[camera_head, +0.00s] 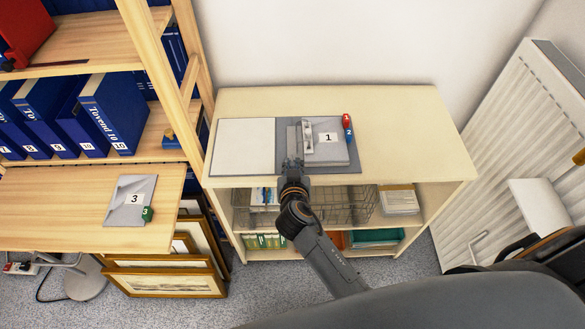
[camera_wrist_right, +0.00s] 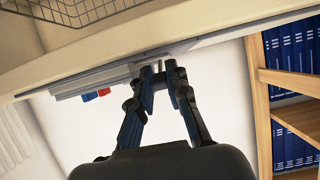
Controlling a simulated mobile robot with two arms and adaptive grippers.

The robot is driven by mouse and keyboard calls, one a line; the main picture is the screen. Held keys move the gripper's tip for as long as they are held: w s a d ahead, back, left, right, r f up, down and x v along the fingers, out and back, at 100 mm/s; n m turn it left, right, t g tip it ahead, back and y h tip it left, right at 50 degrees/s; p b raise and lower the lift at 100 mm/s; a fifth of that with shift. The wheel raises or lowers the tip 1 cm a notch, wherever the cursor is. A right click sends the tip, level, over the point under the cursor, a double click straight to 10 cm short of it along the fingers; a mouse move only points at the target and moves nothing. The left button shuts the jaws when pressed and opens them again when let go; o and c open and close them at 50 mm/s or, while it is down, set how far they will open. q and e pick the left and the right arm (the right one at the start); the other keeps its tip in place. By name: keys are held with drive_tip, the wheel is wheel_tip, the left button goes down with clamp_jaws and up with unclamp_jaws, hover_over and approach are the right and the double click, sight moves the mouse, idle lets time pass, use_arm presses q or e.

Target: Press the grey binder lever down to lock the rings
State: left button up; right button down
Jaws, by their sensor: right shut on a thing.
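An open grey binder (camera_head: 285,123) lies flat on the pale cabinet top. A blank white sheet (camera_head: 243,147) is on its left side, and a grey stack labelled 1 (camera_head: 327,152) is on its right. The light grey ring-and-lever mechanism (camera_head: 307,137) stands along the stack's left side; whether the lever is up or down is too small to tell. My right gripper (camera_head: 292,168) is at the binder's front edge, near the spine. In the right wrist view the gripper (camera_wrist_right: 161,73) is closed on the binder's edge, its contact partly hidden. My left gripper is out of view.
Red and blue clips (camera_head: 347,127) sit at the binder's right edge. The cabinet top (camera_head: 410,140) is clear to the right. A shelf of blue binders (camera_head: 110,105) and a desk (camera_head: 60,195) with a grey pad (camera_head: 130,200) stand left. A radiator (camera_head: 520,150) is right.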

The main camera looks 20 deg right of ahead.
idle(0.3)
drive_tip(key=c, duration=1.3)
unclamp_jaws()
drive_tip(key=v, duration=1.2)
drive_tip(key=shift+f, duration=0.15)
